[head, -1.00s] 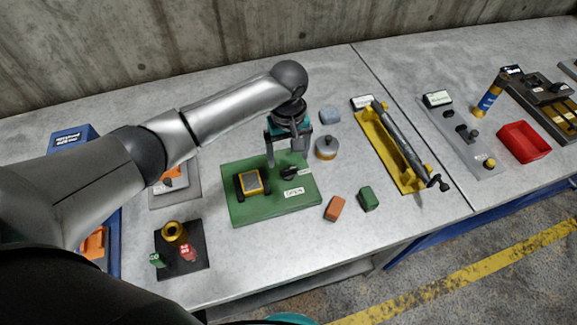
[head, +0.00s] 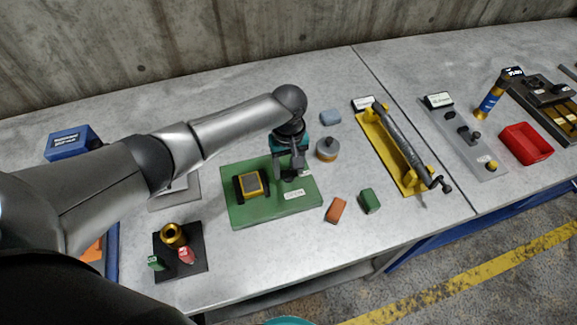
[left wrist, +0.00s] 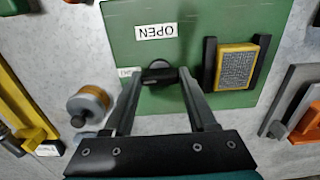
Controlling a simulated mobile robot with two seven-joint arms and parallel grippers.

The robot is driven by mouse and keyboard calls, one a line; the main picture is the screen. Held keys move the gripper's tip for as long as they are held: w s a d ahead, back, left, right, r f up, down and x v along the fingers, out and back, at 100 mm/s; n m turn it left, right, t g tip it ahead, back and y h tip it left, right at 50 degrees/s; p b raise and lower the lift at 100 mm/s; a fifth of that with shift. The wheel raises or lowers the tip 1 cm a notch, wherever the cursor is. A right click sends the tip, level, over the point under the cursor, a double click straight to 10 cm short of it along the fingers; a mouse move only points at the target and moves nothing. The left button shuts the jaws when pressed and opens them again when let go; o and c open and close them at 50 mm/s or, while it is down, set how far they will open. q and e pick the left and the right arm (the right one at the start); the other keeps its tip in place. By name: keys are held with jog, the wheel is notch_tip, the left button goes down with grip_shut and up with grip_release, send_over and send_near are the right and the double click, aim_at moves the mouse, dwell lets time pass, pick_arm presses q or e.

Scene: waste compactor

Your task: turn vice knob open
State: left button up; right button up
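The green vice plate (head: 245,213) lies on the bench and also shows in the left wrist view (left wrist: 190,15). It bears an OPEN label (head: 293,194), an END label partly hidden by a finger, and a yellow-framed grey block (head: 250,184) between black jaws. The dark knob (left wrist: 159,71) sits near the plate's edge in the left wrist view; in the head view my gripper mostly hides it. My left gripper (head: 288,177) is over the knob, fingers apart on either side of it in the left wrist view (left wrist: 160,76). Contact cannot be told. My right gripper is not in view.
A grey and yellow round weight (head: 327,148) stands close right of my left gripper. A yellow fixture (head: 382,149) stands further right. Bare bench lies in front of the plate.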

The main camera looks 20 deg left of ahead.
pick_arm(q)
jog(key=c, duration=0.8)
jog(key=shift+r+m+p, duration=0.15)
jog(key=shift+m+p, duration=1.2)
jog(key=shift+m, duration=0.05)
jog(key=m+p, duration=0.1)
jog(key=m, duration=0.1)
jog(key=shift+m, duration=0.4)
jog(key=m+p, duration=0.1)
jog(key=m, duration=0.1)
jog(key=shift+m, duration=0.3)
jog(key=m+p, duration=0.1)
jog(key=m, duration=0.2)
jog(key=shift+m, duration=0.3)
jog(key=m+p, duration=0.1)
jog(key=m, duration=0.5)
